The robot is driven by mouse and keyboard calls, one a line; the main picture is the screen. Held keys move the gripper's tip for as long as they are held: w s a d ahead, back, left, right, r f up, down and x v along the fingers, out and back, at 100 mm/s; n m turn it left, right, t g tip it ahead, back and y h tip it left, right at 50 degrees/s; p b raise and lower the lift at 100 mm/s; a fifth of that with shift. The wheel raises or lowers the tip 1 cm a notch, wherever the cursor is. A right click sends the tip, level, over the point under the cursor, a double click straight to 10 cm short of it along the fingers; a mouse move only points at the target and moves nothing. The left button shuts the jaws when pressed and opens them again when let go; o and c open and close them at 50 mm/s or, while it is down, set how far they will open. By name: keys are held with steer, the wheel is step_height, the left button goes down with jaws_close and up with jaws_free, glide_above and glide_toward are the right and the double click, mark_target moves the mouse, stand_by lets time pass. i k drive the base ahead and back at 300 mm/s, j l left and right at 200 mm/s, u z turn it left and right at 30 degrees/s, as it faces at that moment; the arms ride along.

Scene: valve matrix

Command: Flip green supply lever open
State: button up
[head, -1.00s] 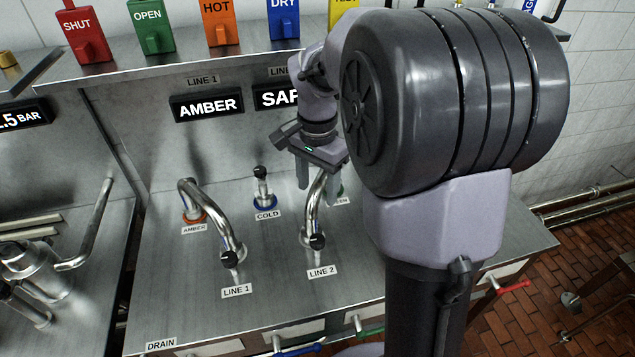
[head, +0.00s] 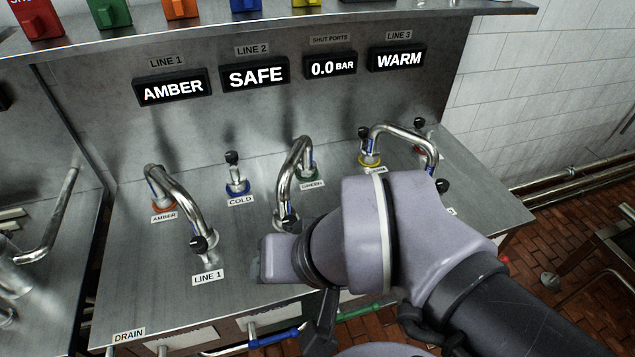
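A lever with a green handle (head: 360,311) sticks out below the front edge of the steel counter (head: 120,280). Its handle lies roughly sideways, and part of it is hidden by my arm. A lever with a blue handle (head: 275,338) is to its left, also lying roughly sideways. My wrist is low over the counter's front edge. A dark part that looks like my gripper (head: 320,328) hangs between the blue and green handles. Its fingertips cannot be made out, nor can I tell whether it touches the green handle.
Curved pipes run from the amber port (head: 163,206), green port (head: 306,176) and yellow port (head: 370,161) toward the front. The blue COLD port (head: 237,188) has no curved pipe. Displays above read AMBER, SAFE (head: 256,75), 0.0 BAR and WARM. Coloured blocks stand on the shelf.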

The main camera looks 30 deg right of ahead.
mark_target(374, 307)
steer(key=k+l+z, duration=0.35)
steer(key=k+j+z, duration=0.1)
steer(key=j+z, duration=0.2)
steer(key=k+j+z, duration=0.1)
steer(key=j+z, duration=0.2)
